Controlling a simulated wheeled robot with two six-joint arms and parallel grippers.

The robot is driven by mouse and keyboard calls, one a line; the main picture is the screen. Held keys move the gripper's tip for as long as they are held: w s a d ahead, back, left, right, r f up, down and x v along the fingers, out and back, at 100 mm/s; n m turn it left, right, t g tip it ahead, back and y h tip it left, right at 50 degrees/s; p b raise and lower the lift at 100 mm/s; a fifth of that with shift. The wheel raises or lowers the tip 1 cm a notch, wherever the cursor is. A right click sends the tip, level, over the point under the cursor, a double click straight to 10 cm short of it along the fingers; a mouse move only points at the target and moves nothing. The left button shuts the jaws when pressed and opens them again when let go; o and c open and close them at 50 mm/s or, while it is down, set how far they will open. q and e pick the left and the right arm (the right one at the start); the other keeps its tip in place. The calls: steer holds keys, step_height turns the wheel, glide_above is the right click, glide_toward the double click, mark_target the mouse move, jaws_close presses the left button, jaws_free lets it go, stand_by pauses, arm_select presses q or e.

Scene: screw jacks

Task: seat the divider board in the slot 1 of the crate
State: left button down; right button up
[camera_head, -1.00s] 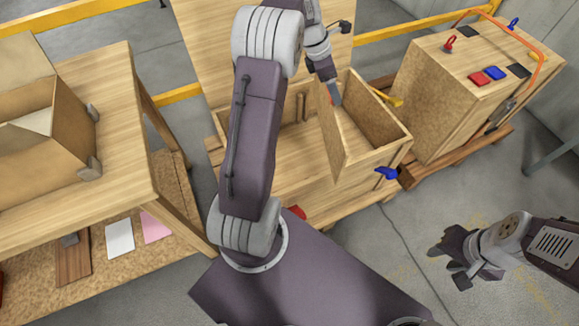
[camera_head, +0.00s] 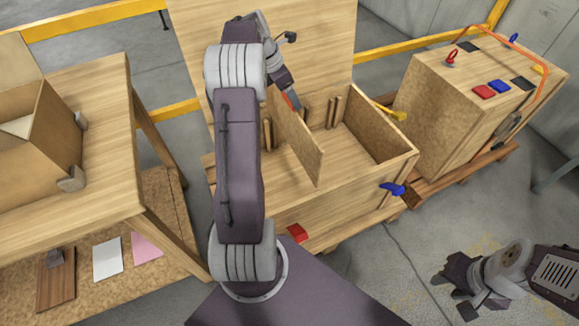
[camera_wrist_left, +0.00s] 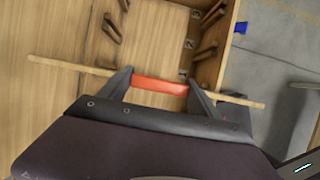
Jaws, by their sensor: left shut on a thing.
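The divider board (camera_head: 300,145) is a thin upright wooden panel over the open crate (camera_head: 360,198), between its side walls. Its lower part hides some of the interior; I cannot tell how deep it reaches. My left gripper (camera_head: 292,101) is shut on its top edge, at a red grip (camera_wrist_left: 160,86). In the left wrist view the board's top edge (camera_wrist_left: 60,65) runs across, slightly tilted. Pairs of wooden slot rails (camera_head: 334,112) stand inside the crate; they also show in the left wrist view (camera_wrist_left: 113,28). My right gripper (camera_head: 457,289) is open and empty, away from the crate.
A closed wooden crate (camera_head: 440,125) with red and blue pieces on top stands at right. A wooden table (camera_head: 100,200) with an open box is at left. The crate's raised lid (camera_head: 310,40) stands behind. Blue (camera_head: 392,189) and red (camera_head: 297,233) latches project in front.

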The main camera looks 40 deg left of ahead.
mark_target(288, 136)
arm_select(q)
step_height(288, 136, down, 20)
steer(key=b, duration=0.7)
steer(key=shift+f, duration=0.2)
step_height(288, 136, down, 6)
steer(key=b, duration=0.2)
steer(key=shift+r+b, duration=0.25)
steer(key=shift+b, duration=0.1)
steer(key=shift+f, duration=0.1)
steer(key=shift+c, duration=0.9)
jaws_free()
steer(key=shift+o, duration=0.2)
